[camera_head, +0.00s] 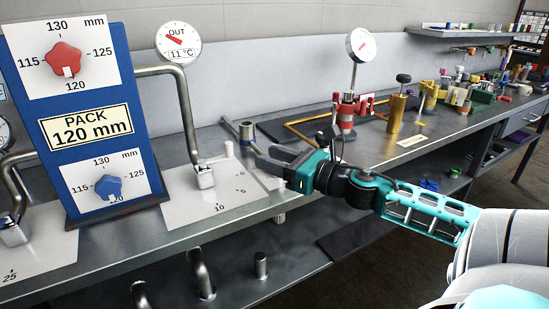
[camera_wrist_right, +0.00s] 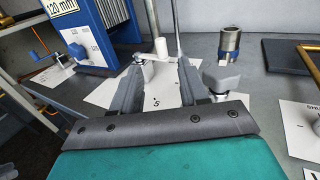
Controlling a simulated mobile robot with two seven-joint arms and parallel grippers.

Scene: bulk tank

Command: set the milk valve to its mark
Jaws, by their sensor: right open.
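A steel valve (camera_head: 204,174) with a bent metal pipe above it stands on a white dial plate (camera_head: 222,212) marked 0, 5 and 10. Which fitting is the milk valve cannot be read from a label here. My right gripper (camera_head: 242,142) comes in from the right, open and empty, just right of this valve. In the right wrist view the open fingers (camera_wrist_right: 158,72) point toward a pale handle (camera_wrist_right: 160,48) above the plate; no contact is clear. The valve's pointer setting cannot be read. My left gripper is not in view.
A blue panel (camera_head: 105,165) with red and blue knobs stands at left, reading "PACK 120 mm". Another steel valve (camera_head: 14,230) is at far left. A steel cylinder (camera_head: 246,130) stands behind my gripper. A red gauge stand (camera_head: 346,115) and bench clutter lie right.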

